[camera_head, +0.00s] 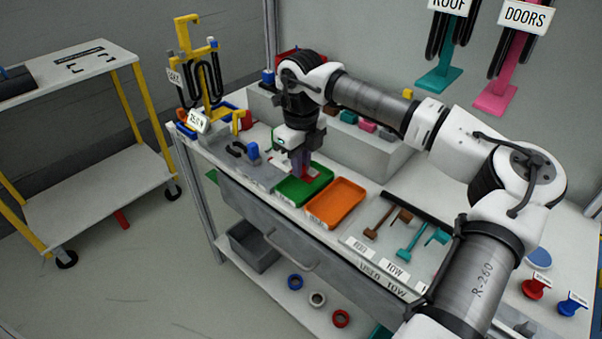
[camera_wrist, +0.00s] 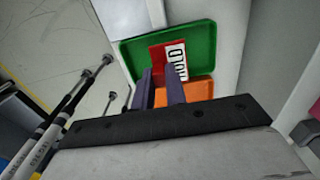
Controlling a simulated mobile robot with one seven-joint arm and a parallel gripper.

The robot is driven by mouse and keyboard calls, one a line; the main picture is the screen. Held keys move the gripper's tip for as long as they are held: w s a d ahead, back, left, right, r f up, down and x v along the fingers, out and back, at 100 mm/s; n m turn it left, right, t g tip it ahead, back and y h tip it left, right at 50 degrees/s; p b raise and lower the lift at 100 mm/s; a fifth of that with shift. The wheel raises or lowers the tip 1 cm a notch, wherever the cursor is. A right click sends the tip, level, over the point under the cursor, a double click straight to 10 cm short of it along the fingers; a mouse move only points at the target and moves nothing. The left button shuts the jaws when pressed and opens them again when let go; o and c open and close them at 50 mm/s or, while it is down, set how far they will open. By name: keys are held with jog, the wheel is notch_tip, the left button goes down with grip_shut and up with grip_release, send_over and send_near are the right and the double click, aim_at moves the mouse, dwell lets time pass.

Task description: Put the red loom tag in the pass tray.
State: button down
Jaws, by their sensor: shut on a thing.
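The red loom tag (camera_wrist: 157,57), with a white printed label on it, shows at my fingertips in the wrist view. My gripper (camera_wrist: 161,74) is shut on the tag. The green tray (camera_wrist: 204,36) lies behind the tag in that view. In the head view my gripper (camera_head: 303,172) points down over the green tray (camera_head: 289,198); the tag is hard to make out there. I cannot tell whether the tag touches the tray floor. No pass marking is readable on the green tray.
An orange tray (camera_head: 337,203) sits right beside the green one. A grey mat with a dark clip and a blue part (camera_head: 252,151) lies to the left. Brown and teal tow hooks (camera_head: 411,238) lie to the right. A raised grey step (camera_head: 375,155) stands behind.

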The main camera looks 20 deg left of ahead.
jog(key=shift+f, duration=1.8)
jog(key=shift+f, duration=0.2)
jog(key=c, duration=1.4)
grip_release()
jog(key=shift+r, duration=0.1)
jog(key=shift+c, duration=0.2)
notch_tip(320, 180, up, 12)
jog(key=shift+r, duration=0.15)
